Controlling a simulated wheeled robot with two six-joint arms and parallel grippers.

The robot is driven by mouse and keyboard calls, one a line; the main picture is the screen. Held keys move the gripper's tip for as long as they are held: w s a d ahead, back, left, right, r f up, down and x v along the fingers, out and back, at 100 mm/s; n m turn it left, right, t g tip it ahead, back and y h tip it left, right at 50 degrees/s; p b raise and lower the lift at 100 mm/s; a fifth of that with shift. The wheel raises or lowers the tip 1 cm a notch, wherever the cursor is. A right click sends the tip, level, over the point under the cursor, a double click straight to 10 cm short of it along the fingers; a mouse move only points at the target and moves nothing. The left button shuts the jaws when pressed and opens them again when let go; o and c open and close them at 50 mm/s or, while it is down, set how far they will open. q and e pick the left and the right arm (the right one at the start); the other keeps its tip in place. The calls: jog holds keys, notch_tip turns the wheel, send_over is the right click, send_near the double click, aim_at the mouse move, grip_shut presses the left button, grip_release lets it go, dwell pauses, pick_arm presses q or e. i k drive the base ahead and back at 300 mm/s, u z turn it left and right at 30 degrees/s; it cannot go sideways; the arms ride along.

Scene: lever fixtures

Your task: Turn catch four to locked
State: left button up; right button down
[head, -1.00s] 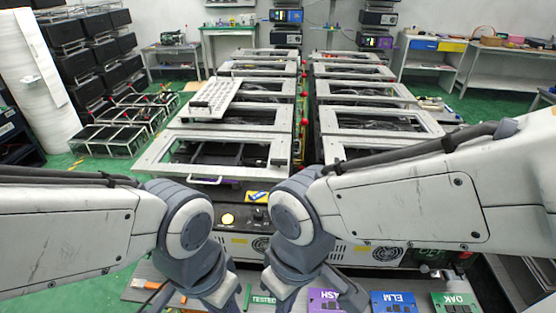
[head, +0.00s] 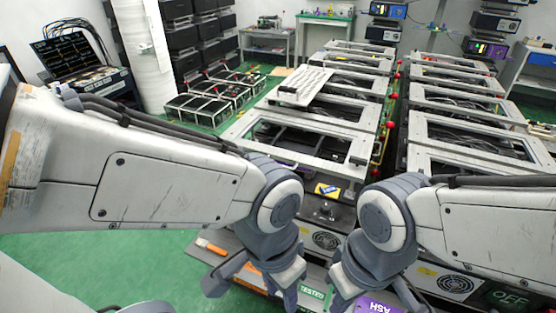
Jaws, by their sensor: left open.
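I cannot make out a catch marked four or a locked marking in the head view. My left gripper (head: 252,288) is low in the middle of the picture, its two fingers spread apart and nothing seen between them. It is above the front grey surface, left of a green TESTED plate (head: 312,292). My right gripper (head: 374,292) is to its right, fingers apart, above a purple ASH plate (head: 380,306) that the bottom edge cuts off. My wrists and forearms hide much of the front area.
Two rows of open metal frames (head: 360,150) run away from me. A perforated plate (head: 303,86) lies across one at left. An orange-handled tool (head: 210,246) lies at the front left. A dark panel reading OFF (head: 510,298) is at lower right. Green floor is open at left.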

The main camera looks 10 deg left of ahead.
aim_at(359, 161)
jog(key=z, duration=0.6)
jog(key=i, duration=1)
jog(key=u, duration=0.55)
